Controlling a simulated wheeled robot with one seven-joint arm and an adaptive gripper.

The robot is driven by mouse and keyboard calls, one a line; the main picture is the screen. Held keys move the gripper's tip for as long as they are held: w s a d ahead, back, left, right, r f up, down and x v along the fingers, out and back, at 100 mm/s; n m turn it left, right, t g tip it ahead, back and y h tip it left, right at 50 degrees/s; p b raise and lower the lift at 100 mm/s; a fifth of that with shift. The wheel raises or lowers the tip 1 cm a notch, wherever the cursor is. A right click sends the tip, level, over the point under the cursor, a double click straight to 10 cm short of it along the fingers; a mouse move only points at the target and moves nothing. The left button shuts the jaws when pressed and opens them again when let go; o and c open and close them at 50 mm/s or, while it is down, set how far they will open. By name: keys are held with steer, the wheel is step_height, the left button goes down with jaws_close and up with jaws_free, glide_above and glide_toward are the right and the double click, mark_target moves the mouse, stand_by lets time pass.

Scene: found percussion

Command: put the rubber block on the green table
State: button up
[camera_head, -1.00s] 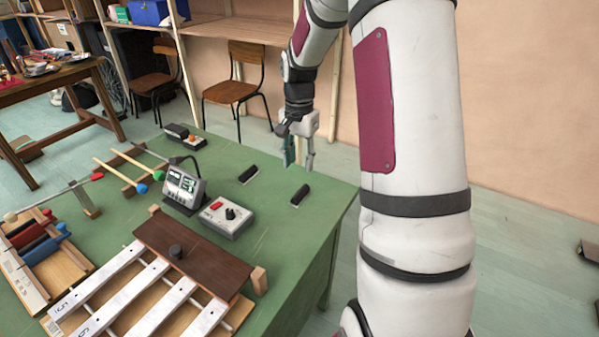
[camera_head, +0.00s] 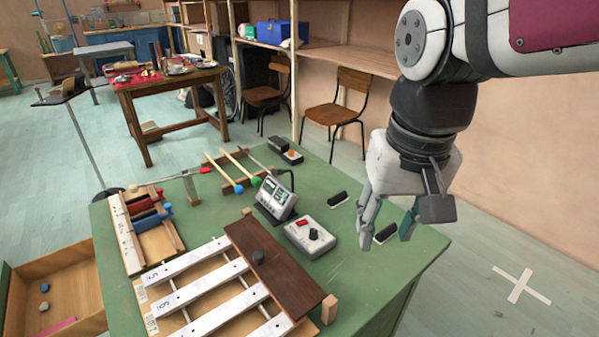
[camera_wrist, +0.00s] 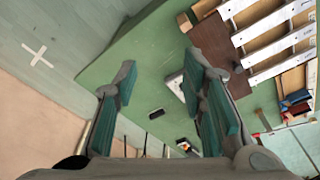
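I cannot tell which, if either, is the rubber block.
A grey box with a red button (camera_head: 310,238), a small display unit (camera_head: 276,198) and a metal-bar instrument with a brown board (camera_head: 272,272) stand left of my gripper. Mallets (camera_head: 225,172) lie behind. Chairs (camera_head: 338,110) stand beyond the table; floor at right is clear.

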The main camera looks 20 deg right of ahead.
steer(key=s+a+f+n, duration=0.1)
steer(key=s+a+n, duration=0.1)
steer(key=s, duration=0.5)
steer(key=shift+s+a+f+n+t+y, duration=0.2)
steer(key=shift+s+a+n+t+y, duration=0.15)
steer(key=shift+n, duration=0.35)
